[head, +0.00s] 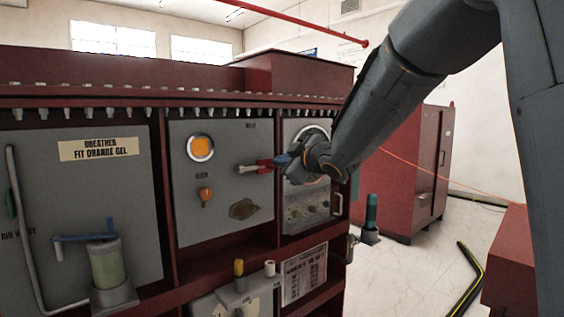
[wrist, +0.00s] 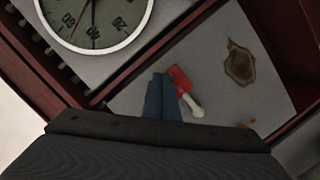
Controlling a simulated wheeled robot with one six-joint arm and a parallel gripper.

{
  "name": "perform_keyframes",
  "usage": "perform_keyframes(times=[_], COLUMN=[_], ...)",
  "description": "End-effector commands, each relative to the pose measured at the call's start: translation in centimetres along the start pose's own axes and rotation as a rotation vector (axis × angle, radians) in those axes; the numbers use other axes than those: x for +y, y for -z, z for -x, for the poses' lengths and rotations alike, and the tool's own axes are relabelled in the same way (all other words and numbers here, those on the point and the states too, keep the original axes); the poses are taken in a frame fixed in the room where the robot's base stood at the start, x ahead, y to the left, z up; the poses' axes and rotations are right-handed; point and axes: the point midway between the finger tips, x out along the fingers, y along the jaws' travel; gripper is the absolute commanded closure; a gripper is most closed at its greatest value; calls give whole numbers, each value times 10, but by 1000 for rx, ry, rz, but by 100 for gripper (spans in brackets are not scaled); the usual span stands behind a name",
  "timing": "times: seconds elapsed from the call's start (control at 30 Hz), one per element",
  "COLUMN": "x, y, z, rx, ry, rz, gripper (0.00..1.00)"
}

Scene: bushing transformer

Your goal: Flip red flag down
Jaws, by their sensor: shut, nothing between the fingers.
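The red flag (head: 265,163) is on the middle grey panel, sticking out roughly sideways to the right from a pale grey pivot (head: 246,168). In the wrist view the red flag (wrist: 179,78) lies just right of my fingers, with its pale rounded pivot end (wrist: 193,106) below it. My gripper (head: 281,160) is at the right end of the flag in the head view. Its blue fingers (wrist: 161,77) are together and hold nothing. I cannot tell whether they touch the flag. The gripper body hides the lower part of the wrist view.
A round gauge (wrist: 95,18) is close by on the right panel. An orange round window (head: 201,147), an orange-red knob (head: 205,193) and a brown plate (head: 243,208) sit on the middle panel. Dark red frame posts divide the panels. Open floor lies at right.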

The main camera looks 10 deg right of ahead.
Motion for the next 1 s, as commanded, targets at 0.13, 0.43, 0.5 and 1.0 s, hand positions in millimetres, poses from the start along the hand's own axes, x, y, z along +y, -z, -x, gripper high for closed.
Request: perform_keyframes(times=[0.13,0.43,0.5,1.0], x=[0,5,10,45], y=[0,3,6,9], z=[0,1,2,42], rx=[0,0,0,2], ry=[0,0,0,-2], rz=[0,0,0,2], gripper=[100,100,100,100])
